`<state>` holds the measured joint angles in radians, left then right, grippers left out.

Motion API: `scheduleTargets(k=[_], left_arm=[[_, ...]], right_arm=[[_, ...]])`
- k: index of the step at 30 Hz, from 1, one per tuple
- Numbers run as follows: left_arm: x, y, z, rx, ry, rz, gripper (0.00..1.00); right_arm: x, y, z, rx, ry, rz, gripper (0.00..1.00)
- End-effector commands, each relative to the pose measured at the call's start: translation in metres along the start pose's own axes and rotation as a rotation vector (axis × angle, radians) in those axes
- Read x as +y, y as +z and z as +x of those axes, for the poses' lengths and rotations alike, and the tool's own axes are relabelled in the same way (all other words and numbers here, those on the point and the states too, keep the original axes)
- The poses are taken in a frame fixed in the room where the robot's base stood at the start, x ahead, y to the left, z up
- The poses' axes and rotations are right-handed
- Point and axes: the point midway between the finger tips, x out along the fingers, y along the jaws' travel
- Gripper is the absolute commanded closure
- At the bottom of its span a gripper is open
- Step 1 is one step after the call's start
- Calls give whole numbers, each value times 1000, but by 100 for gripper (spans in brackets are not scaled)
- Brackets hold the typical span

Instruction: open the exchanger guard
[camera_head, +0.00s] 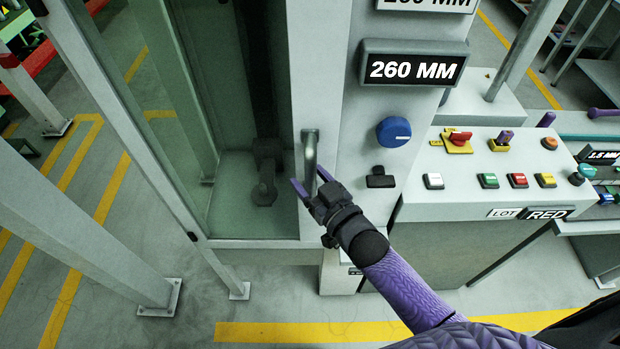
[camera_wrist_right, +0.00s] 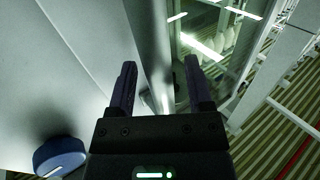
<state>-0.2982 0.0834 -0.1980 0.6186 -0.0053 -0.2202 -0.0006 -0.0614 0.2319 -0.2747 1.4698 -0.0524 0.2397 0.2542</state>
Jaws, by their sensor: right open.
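The exchanger guard (camera_head: 228,200) is a glazed panel in a grey frame at the left centre of the head view, and it looks shut. Its upright grey bar handle (camera_head: 310,155) is on the right frame post. My right gripper (camera_head: 309,183) is at the lower end of the handle with its purple fingers pointing at it. In the right wrist view the gripper (camera_wrist_right: 160,88) is open, and part of the guard's glass (camera_wrist_right: 215,35) shows beyond the fingers. I cannot tell whether the fingers touch the handle. My left gripper is not in view.
A blue knob (camera_head: 393,131) and a black "260 MM" display (camera_head: 413,68) are on the panel right of the handle. A control desk (camera_head: 465,200) with several buttons stands further right. A grey post (camera_head: 70,225) stands at left. Yellow-striped floor lies around.

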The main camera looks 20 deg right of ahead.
Motion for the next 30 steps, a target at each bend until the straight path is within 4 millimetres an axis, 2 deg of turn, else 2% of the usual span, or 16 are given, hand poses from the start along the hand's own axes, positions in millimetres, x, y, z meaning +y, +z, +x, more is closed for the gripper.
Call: scheduleTargets(k=[7, 8, 15, 17, 30], left_arm=[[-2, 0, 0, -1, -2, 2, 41], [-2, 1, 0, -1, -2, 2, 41], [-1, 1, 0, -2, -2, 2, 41], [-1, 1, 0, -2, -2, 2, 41], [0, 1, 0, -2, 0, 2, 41]], right_arm=[[0, 0, 2, -1, 0, 0, 34], [0, 0, 2, -1, 0, 0, 39], [0, 0, 1, -1, 0, -1, 89], [0, 0, 1, -1, 0, -1, 100], [0, 0, 1, -1, 0, -1, 100]])
